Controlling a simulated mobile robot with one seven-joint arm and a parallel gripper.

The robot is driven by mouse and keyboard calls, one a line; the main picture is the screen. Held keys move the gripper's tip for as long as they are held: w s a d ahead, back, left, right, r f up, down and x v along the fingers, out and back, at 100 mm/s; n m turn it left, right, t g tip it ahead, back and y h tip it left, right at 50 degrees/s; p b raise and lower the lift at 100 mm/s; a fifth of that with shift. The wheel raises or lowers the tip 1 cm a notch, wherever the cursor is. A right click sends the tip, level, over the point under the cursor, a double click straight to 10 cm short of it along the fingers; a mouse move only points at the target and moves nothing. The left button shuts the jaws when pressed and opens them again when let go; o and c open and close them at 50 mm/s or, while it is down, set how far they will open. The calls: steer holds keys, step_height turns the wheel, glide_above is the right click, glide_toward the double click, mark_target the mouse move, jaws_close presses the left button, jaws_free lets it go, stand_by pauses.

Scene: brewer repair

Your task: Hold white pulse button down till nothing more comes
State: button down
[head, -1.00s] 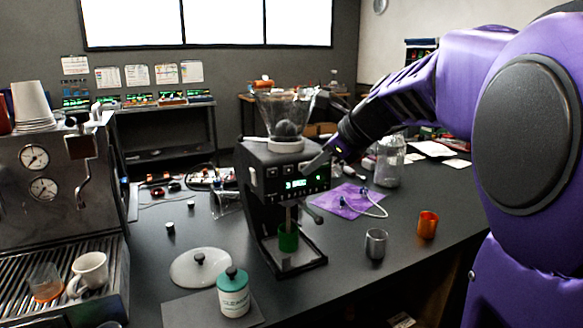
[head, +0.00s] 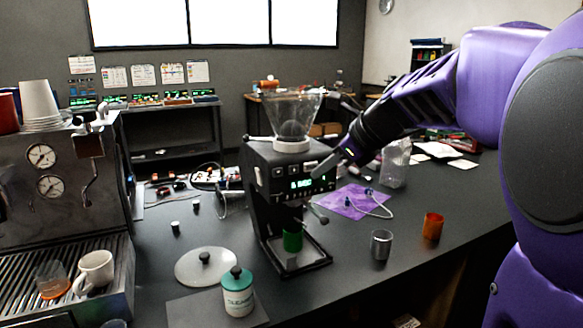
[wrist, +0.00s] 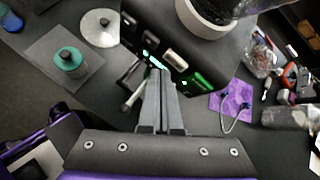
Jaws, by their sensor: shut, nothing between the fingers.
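The black grinder (head: 285,205) stands on the dark counter with a clear hopper (head: 292,112) on top. Its front has a lit display (head: 302,184) and a row of buttons above it. In the wrist view a pale, whitish button (wrist: 175,60) sits above the display, close to my fingertips. My gripper (wrist: 160,77) is shut and empty, its tips at the grinder's front panel; it also shows in the head view (head: 318,168). I cannot tell whether the tips touch the button. A green cup (head: 292,241) is under the grinder's outlet; its contents are hidden.
A steel cup (head: 381,245) and an orange cup (head: 432,227) stand right of the grinder. A white-labelled jar (head: 238,292) and a round lid (head: 206,267) are at front left. An espresso machine (head: 60,215) fills the left side. A purple cloth (head: 350,201) lies behind.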

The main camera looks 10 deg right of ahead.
steer(key=s, duration=0.1)
steer(key=s+d, duration=0.1)
steer(key=s, duration=0.2)
steer(key=shift+s+d+r, duration=0.15)
steer(key=shift+s+d, duration=0.2)
steer(key=shift+s, duration=0.05)
steer(key=shift+w+a+f+b, duration=0.15)
steer(key=shift+w+a+b, duration=0.05)
steer(key=shift+w+b, duration=0.4)
steer(key=shift+w+a+f+b, duration=0.1)
steer(key=shift+w+a+b, duration=0.1)
steer(key=shift+w+b, duration=0.35)
